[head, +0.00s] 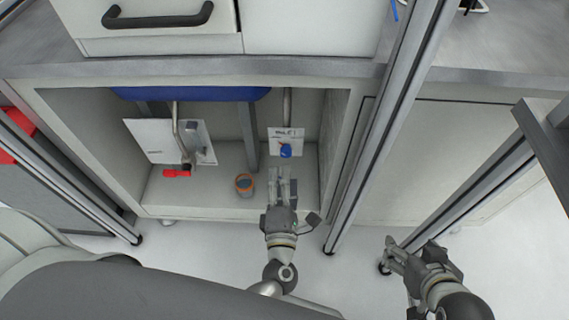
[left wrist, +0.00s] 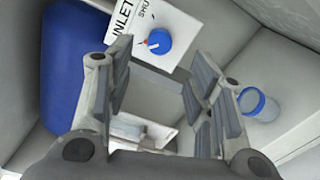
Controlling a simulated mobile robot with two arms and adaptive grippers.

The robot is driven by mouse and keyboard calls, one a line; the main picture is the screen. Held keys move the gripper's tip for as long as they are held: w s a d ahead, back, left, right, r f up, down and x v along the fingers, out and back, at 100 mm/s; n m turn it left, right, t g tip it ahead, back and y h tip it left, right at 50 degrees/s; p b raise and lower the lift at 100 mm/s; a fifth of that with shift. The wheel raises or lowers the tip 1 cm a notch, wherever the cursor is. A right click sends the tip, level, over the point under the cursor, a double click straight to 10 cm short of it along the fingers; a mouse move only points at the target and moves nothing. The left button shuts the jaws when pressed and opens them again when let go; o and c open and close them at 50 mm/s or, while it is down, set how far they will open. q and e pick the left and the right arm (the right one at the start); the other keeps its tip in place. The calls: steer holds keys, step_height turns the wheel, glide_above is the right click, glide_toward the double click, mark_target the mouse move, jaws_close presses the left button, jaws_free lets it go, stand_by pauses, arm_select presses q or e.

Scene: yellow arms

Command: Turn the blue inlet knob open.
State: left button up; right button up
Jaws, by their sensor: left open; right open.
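The blue inlet knob (head: 286,151) sits on a white labelled plate (head: 285,134) at the back of the open cabinet. In the left wrist view the knob (left wrist: 159,41) shows a red and white pointer on its left, beside the word INLET. My left gripper (head: 283,176) is open and empty in front of the knob, a little below it in the head view. The knob lies beyond the fingertips and apart from them. My right gripper (head: 392,250) is open and empty outside the cabinet at the lower right.
A red valve handle (head: 177,173) hangs on a pipe beside another white plate (head: 158,139) at the left. A grey post (head: 248,135) and a blue tank (head: 190,93) are nearby.

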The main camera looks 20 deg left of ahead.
arm_select(q)
steer(key=shift+v, duration=2.3)
